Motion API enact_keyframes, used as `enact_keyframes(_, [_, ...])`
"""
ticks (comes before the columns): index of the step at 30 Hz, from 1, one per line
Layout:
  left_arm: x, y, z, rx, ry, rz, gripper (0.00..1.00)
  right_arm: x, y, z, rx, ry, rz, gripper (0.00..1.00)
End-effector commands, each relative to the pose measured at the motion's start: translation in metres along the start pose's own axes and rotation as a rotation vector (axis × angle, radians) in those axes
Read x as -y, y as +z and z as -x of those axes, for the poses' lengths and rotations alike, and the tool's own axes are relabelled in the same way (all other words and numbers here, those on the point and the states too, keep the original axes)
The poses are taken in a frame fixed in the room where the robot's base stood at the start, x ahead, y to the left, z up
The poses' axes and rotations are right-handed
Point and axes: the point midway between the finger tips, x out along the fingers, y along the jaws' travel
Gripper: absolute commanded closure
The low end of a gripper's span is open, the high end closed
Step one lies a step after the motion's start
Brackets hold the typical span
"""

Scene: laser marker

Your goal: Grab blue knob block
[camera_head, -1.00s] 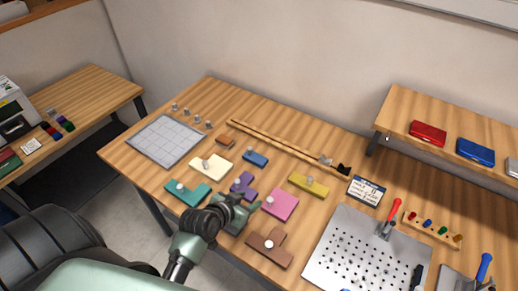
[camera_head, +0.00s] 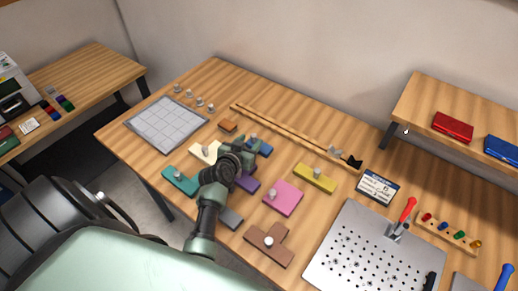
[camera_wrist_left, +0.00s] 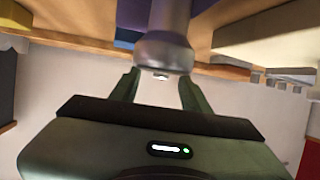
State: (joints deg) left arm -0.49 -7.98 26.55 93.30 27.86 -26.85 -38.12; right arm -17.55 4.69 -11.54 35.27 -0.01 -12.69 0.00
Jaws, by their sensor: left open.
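The blue knob block (camera_head: 266,149) lies on the table behind my left gripper, partly hidden by it. Its grey knob (camera_head: 253,138) shows just beyond the fingers. My left gripper (camera_head: 247,148) is open and low over the blocks, right at the blue block. Whether the fingers touch the knob I cannot tell. My right gripper is not in view.
Close around are a cream block (camera_head: 204,151), a purple block (camera_head: 249,184), partly covered by my arm, a teal block (camera_head: 181,181), a pink block (camera_head: 284,198) and a yellow block (camera_head: 314,178). A wooden rail (camera_head: 290,132) runs behind. A gridded board (camera_head: 167,124) lies left.

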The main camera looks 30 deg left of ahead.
Motion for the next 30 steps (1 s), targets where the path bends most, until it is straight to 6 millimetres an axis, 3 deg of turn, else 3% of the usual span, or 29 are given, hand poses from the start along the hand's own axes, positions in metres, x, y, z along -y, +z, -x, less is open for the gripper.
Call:
enact_keyframes(3, [0.001, 0.005, -0.020, -0.003, 0.000, 0.003, 0.53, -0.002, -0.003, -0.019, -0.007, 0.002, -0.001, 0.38])
enact_keyframes(9, [0.003, 0.005, -0.044, -0.001, -0.001, 0.002, 0.53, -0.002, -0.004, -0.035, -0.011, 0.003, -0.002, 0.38])
enact_keyframes(18, [0.003, 0.002, -0.047, 0.002, 0.000, 0.000, 0.53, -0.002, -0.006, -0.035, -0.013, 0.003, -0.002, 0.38])
enact_keyframes(23, [0.003, 0.002, -0.047, 0.001, 0.000, 0.000, 0.98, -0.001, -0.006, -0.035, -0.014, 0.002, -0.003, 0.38])
enact_keyframes(30, [0.003, 0.002, -0.047, 0.001, 0.000, 0.000, 1.00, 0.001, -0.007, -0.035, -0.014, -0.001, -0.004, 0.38])
